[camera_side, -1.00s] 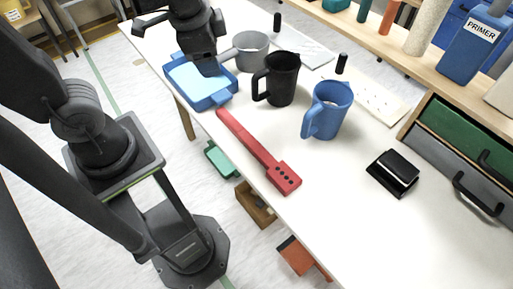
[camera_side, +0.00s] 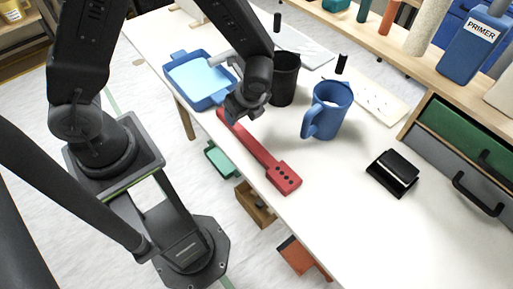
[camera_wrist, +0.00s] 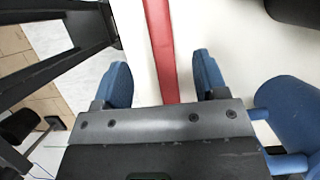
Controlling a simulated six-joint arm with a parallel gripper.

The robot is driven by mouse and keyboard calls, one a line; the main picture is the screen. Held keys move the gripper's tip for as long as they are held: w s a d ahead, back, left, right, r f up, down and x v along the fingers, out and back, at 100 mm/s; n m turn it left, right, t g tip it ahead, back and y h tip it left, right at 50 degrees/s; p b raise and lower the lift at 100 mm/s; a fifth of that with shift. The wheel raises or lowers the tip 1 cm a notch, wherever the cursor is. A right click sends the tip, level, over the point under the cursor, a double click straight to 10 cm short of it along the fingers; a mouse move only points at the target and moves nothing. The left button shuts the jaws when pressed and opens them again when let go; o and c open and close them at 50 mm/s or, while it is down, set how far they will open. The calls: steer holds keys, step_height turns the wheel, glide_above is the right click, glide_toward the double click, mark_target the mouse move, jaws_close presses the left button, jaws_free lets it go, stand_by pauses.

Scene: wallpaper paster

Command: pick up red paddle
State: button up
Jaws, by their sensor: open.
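The red paddle (camera_side: 263,155) lies flat along the table's near edge, its wide end with dark holes towards the lower right. My gripper (camera_side: 243,113) is over the narrow far end of the paddle in the side view and hides part of it. In the wrist view my gripper (camera_wrist: 165,78) is open, with two blue fingers apart. The red paddle (camera_wrist: 161,45) runs between the fingers and on towards the top of that view. The fingers do not visibly touch it. The height of the gripper over the paddle is hard to tell.
A blue mug (camera_side: 327,112) and a dark mug (camera_side: 284,80) stand right of my gripper. A blue tray (camera_side: 186,92) of light blue liquid is to its left. A black block (camera_side: 392,173) lies farther right. The table's front (camera_side: 345,210) is clear.

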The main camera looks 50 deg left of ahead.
steer(key=x, duration=0.9)
steer(key=shift+d, duration=0.15)
steer(key=c, duration=1)
steer(key=shift+r, duration=0.1)
steer(key=d+r, duration=0.2)
steer(key=d, duration=0.2)
steer(key=d+r, duration=0.3)
steer(key=d, duration=0.2)
steer(key=d+r, duration=0.3)
steer(key=d, duration=0.2)
